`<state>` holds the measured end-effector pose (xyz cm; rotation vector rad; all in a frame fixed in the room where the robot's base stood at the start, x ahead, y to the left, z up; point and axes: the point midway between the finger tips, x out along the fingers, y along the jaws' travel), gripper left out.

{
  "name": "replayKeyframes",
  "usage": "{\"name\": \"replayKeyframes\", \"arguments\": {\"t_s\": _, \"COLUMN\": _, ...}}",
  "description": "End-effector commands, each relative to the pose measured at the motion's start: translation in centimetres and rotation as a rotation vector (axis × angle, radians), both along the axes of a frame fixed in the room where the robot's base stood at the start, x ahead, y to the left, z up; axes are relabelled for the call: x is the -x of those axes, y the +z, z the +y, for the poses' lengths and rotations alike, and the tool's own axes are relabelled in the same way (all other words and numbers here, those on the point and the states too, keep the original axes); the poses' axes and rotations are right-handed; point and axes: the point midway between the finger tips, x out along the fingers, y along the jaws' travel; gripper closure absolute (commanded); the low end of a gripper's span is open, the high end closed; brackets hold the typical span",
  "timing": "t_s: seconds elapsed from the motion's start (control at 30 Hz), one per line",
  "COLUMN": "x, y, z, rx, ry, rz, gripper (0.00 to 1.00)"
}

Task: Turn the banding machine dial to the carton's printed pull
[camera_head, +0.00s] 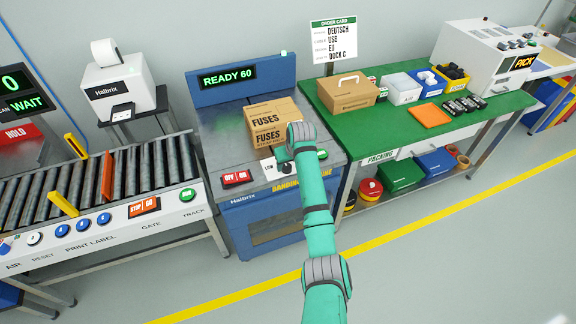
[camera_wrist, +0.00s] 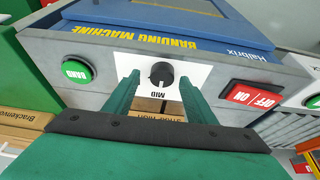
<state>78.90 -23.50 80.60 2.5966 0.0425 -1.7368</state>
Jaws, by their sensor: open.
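The black dial (camera_wrist: 162,74) sits on a white plate on the banding machine's front panel in the wrist view. Its white mark appears to point at the word MID. My gripper (camera_wrist: 160,80) is open, with one green finger on each side of the dial; I cannot tell whether they touch it. The banding machine (camera_head: 232,97) shows READY 60 in the head view. A brown carton (camera_head: 262,111) marked FUSES lies on its top. The carton's smaller print is unreadable there, and my arm hides part of the dial area, where LOW shows.
Beside the dial are a red OFF/ON switch (camera_wrist: 252,96) and a green BAND button (camera_wrist: 76,70). A roller conveyor (camera_head: 130,168) stands left. A green packing table (camera_head: 385,120) with boxes and bins stands right.

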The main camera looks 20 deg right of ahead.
Motion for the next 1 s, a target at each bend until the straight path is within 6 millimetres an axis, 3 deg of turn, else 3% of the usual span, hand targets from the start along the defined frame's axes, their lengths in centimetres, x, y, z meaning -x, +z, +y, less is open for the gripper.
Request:
{"name": "replayKeyframes", "arguments": {"t_s": 0.2, "x": -0.7, "y": -1.4, "z": 0.4, "rx": 0.000, "ry": 0.005, "rz": 0.000, "gripper": 0.49}}
{"name": "replayKeyframes", "arguments": {"t_s": 0.47, "x": -0.7, "y": -1.5, "z": 0.4, "rx": 0.001, "ry": 0.005, "rz": -0.001, "gripper": 0.49}}
{"name": "replayKeyframes", "arguments": {"t_s": 0.5, "x": -0.7, "y": -1.5, "z": 0.3, "rx": 0.001, "ry": 0.004, "rz": 0.000, "gripper": 0.52}}
{"name": "replayKeyframes", "arguments": {"t_s": 0.67, "x": -0.7, "y": -1.5, "z": 0.2, "rx": 0.000, "ry": 0.002, "rz": 0.000, "gripper": 0.90}}
{"name": "replayKeyframes", "arguments": {"t_s": 1.0, "x": -0.6, "y": -1.5, "z": 0.2, "rx": -0.001, "ry": -0.030, "rz": 0.000, "gripper": 0.90}}
